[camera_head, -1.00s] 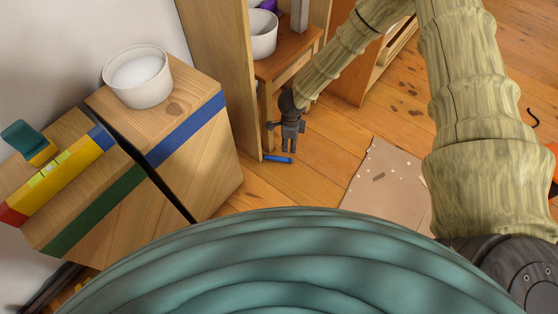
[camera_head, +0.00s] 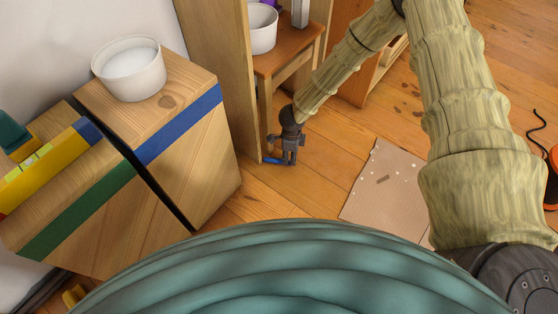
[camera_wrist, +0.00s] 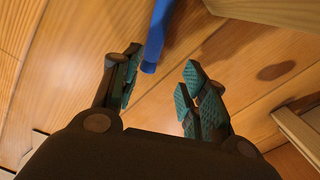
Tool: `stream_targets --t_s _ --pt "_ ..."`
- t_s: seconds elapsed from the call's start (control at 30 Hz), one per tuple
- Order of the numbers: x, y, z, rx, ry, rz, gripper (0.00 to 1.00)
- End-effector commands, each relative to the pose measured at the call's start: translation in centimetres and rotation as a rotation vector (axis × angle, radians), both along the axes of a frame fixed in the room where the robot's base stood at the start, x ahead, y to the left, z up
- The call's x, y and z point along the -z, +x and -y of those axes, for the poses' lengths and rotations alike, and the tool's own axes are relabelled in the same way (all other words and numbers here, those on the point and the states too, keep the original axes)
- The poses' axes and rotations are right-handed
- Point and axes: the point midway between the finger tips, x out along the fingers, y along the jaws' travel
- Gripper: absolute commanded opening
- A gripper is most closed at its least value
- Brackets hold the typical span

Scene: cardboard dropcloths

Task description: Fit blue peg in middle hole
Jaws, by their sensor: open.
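The blue peg (camera_head: 271,160) lies on the wooden floor at the foot of the wooden upright. My gripper (camera_head: 283,162) is low over the floor, right at the peg, and partly covers it. In the wrist view the peg (camera_wrist: 156,32) reaches in from the top edge. Its near end lies just ahead of the gap between the open fingers (camera_wrist: 163,70), closer to the left finger. Nothing is held. I cannot make out the middle hole in any view.
A wooden stool (camera_head: 290,48) bearing a white bowl (camera_head: 262,30) is behind the gripper. Wooden blocks, one with a blue band (camera_head: 178,128), stand at left with another white bowl (camera_head: 128,72) on top. A cardboard sheet (camera_head: 386,188) lies right of the gripper on open floor.

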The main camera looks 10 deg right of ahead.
Motion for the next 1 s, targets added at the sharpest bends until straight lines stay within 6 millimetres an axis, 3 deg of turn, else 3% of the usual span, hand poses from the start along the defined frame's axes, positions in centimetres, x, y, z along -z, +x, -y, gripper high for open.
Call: stream_targets --t_s 0.2,0.5,0.73,1.0 --pt "2.6 0.0 0.1 0.000 0.000 0.000 0.43" --pt "2.7 0.1 0.1 0.000 0.000 0.000 0.43" --pt "2.7 0.1 0.1 0.000 0.000 0.000 0.05" --pt "2.7 0.1 0.1 0.000 0.000 0.000 0.02"
